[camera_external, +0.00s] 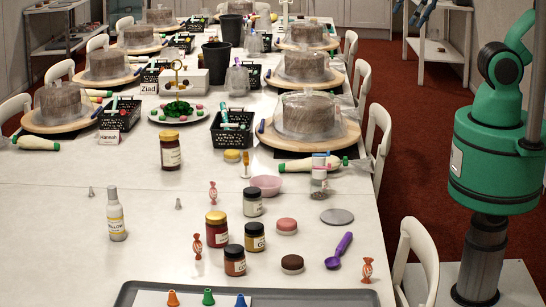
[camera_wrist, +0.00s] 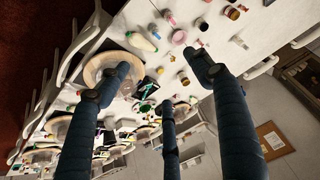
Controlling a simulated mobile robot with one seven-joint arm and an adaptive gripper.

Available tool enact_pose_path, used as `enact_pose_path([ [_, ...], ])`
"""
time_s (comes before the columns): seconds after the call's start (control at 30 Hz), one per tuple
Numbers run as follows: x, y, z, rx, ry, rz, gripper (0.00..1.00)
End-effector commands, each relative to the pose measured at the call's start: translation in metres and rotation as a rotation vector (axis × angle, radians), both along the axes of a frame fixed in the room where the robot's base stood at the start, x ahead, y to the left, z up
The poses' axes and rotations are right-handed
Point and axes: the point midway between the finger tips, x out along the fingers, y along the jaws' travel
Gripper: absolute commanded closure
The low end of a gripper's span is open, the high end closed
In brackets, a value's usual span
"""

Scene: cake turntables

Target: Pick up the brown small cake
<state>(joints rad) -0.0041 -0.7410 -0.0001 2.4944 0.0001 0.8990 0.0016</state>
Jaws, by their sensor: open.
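The small brown cake (camera_external: 292,263), a low round piece with a dark top, lies on the white table near the front, left of a purple scoop (camera_external: 339,250). A similar pink small cake (camera_external: 286,225) lies just behind it. My gripper (camera_wrist: 155,88) shows in the wrist view with its dark fingers spread wide and nothing between them. It is well above the table, apart from the objects. I cannot pick out the brown cake for sure among the small items in the wrist view. The external view shows my green arm at the right, but not my gripper.
Jars (camera_external: 235,260) stand left of the brown cake, and wrapped candies lie around. A grey tray (camera_external: 130,294) is at the front edge. A pink bowl (camera_external: 266,185) and large covered cakes on turntables (camera_external: 308,138) are farther back. White chairs (camera_external: 418,255) line the right side.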

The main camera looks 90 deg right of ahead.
Motion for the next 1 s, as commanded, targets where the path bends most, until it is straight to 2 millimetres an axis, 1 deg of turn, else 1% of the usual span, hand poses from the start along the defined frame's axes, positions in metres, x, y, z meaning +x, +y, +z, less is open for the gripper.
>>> enact_pose_path([
  [0.17, 0.015, 0.006, 0.004, 0.003, 0.016, 0.013, 0.35],
  [0.27, 0.03, 0.012, 0.008, 0.005, 0.03, 0.024, 0.35],
  [0.47, 0.068, 0.03, 0.014, 0.01, 0.063, 0.053, 0.35],
  [0.67, 0.108, 0.052, 0.015, 0.013, 0.098, 0.083, 0.35],
  [0.87, 0.147, 0.078, 0.009, 0.014, 0.133, 0.112, 0.35],
  [1.0, 0.174, 0.098, 0.002, 0.014, 0.157, 0.132, 0.35],
])
